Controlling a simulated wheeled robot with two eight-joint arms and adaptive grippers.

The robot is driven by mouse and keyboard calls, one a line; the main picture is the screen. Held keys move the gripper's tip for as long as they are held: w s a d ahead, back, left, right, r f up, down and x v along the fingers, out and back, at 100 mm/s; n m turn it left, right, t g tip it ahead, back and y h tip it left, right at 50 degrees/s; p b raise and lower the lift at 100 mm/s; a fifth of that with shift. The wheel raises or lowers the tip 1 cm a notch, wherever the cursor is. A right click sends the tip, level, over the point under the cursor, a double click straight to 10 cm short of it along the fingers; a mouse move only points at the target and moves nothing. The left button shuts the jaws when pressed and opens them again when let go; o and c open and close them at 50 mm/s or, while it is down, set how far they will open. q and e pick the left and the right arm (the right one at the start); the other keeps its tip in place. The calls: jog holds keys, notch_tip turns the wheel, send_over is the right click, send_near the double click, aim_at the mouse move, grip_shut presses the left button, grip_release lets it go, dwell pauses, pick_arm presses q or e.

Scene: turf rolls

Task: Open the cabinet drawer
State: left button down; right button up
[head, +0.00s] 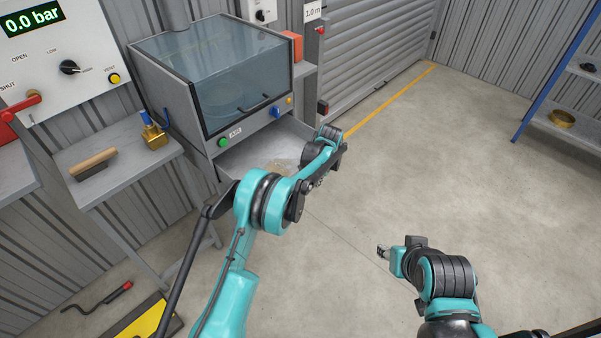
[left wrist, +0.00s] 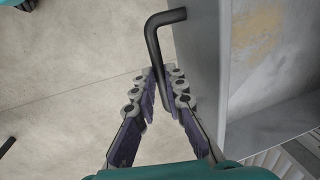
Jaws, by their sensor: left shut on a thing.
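The grey cabinet (head: 195,122) has a clear glass front and stands at the upper left of the head view. Its drawer (head: 250,150) is pulled out below the buttons, and the grey inside with a tan patch shows. In the left wrist view, the black bent drawer handle (left wrist: 153,45) stands off the grey drawer front (left wrist: 206,50). My left gripper (left wrist: 160,82) is shut on this handle, one finger on each side. In the head view my left arm hides the fingers and handle. My right gripper (head: 384,251) hangs over bare floor, apart from everything; its jaws are too small to read.
A blue-framed shelf (head: 550,75) stands at the far right. The floor in the middle and right is clear.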

pick_arm(q)
jog(key=shift+s+d, duration=0.95)
jog(key=shift+d, duration=0.3)
jog(key=c, duration=1.6)
grip_release()
jog(key=r, duration=0.4)
jog(key=s+d+r, duration=0.1)
jog(key=r, duration=0.6)
jog(key=shift+s+d+r, duration=0.2)
jog(key=shift+d+r, duration=0.2)
